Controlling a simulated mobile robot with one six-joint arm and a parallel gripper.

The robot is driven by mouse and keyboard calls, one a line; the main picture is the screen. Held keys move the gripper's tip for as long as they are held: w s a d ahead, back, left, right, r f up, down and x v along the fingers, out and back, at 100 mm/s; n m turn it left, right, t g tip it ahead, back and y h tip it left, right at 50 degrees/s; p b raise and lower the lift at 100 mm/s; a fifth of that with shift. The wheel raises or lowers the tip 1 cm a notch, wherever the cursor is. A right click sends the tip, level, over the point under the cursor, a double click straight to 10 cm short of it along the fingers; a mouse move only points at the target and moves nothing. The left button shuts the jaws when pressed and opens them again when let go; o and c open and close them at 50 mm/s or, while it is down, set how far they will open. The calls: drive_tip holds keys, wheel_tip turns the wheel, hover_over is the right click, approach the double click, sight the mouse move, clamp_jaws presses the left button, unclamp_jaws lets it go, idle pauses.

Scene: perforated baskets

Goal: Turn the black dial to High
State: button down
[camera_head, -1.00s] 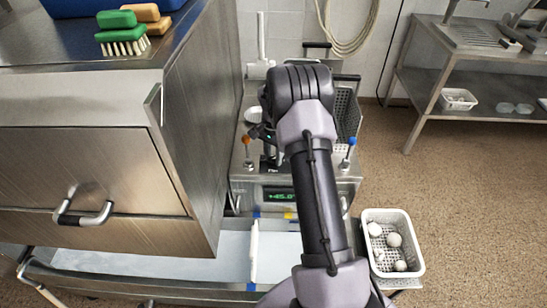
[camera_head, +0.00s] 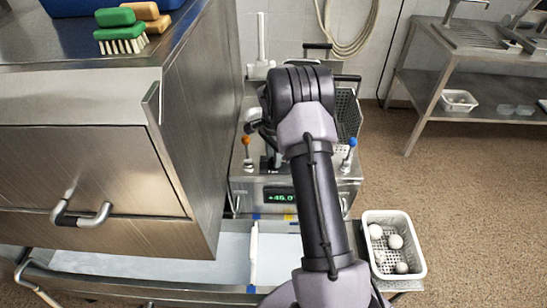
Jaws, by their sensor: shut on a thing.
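A steel machine with a green lit display (camera_head: 281,197) stands in the middle, behind my arm. The display seems to read about +46.0. My gripper (camera_head: 269,161) is at the machine's top, just above the display, and is mostly hidden by my own arm. It is shut on what seems to be the black dial. The dial itself and its High mark cannot be made out, as my arm covers them. An orange-tipped lever (camera_head: 246,148) stands left of my gripper and a blue-tipped lever (camera_head: 350,151) stands right of it.
A large steel cabinet (camera_head: 88,178) closes off the left side, with brushes (camera_head: 121,34) on top. A white perforated basket (camera_head: 416,244) with pale balls sits at the lower right. A steel rack (camera_head: 440,92) stands at the back right. Open floor lies between.

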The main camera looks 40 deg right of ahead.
drive_tip(key=c, duration=1.1)
unclamp_jaws()
drive_tip(key=shift+o, duration=0.2)
wheel_tip(320, 180, up, 18)
drive_tip(key=p, duration=0.5)
drive_tip(key=shift+f+p, duration=0.25)
drive_tip(key=shift+p, duration=0.15)
